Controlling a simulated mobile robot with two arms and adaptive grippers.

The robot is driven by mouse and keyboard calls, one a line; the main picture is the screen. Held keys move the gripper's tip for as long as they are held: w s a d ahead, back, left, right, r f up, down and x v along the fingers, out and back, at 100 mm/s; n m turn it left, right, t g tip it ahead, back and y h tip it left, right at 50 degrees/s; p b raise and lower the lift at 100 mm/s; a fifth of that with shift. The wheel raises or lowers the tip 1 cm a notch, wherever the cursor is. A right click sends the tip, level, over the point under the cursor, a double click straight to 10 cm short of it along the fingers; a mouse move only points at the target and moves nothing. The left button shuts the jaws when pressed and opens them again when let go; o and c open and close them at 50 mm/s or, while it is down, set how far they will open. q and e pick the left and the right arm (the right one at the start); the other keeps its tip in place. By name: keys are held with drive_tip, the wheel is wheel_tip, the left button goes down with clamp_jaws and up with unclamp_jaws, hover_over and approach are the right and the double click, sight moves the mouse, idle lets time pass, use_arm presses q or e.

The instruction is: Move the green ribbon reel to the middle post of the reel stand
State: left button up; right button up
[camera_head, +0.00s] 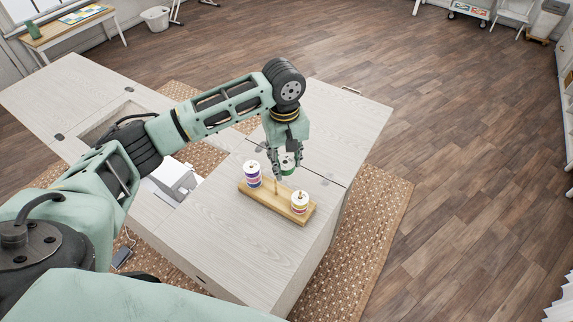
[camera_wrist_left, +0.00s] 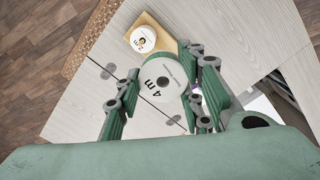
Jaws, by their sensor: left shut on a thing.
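The green ribbon reel (camera_head: 288,170) is held between the fingers of my left gripper (camera_head: 285,163). In the left wrist view its white face marked "4 m" (camera_wrist_left: 161,88) sits between the two fingers, with its central hole showing. The wooden reel stand (camera_head: 268,200) lies on the cabinet top. The middle post (camera_head: 276,186) looks bare. The green reel appears above and just behind it; the exact gap is hard to tell. My right gripper is not in view.
The pale wooden cabinet top (camera_head: 225,240) is clear in front of the stand. A white sewing machine (camera_head: 175,178) sits in the opening to the left, below my arm. A side table (camera_head: 65,35) and a white bin (camera_head: 156,18) stand far off.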

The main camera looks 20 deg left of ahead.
use_arm(q)
drive_tip(key=w+a+f+n, duration=0.1)
drive_tip(key=w+a+f+n+p, duration=0.1)
drive_tip(key=a, duration=0.1)
drive_tip(key=w+a+f+n, duration=0.1)
drive_tip(key=a+f, duration=0.1)
drive_tip(key=shift+w+f+p, duration=0.1)
drive_tip(key=shift+p, duration=0.3)
wheel_tip(320, 180, down, 5)
drive_tip(key=b, duration=0.6)
drive_tip(key=shift+r, duration=0.2)
drive_tip(key=shift+r+p, duration=0.25)
drive_tip(key=shift+p, duration=0.15)
drive_tip(key=shift+f, duration=0.15)
drive_tip(key=shift+d, duration=0.1)
drive_tip(key=shift+f, duration=0.7)
drive_tip(key=shift+f, duration=1.5)
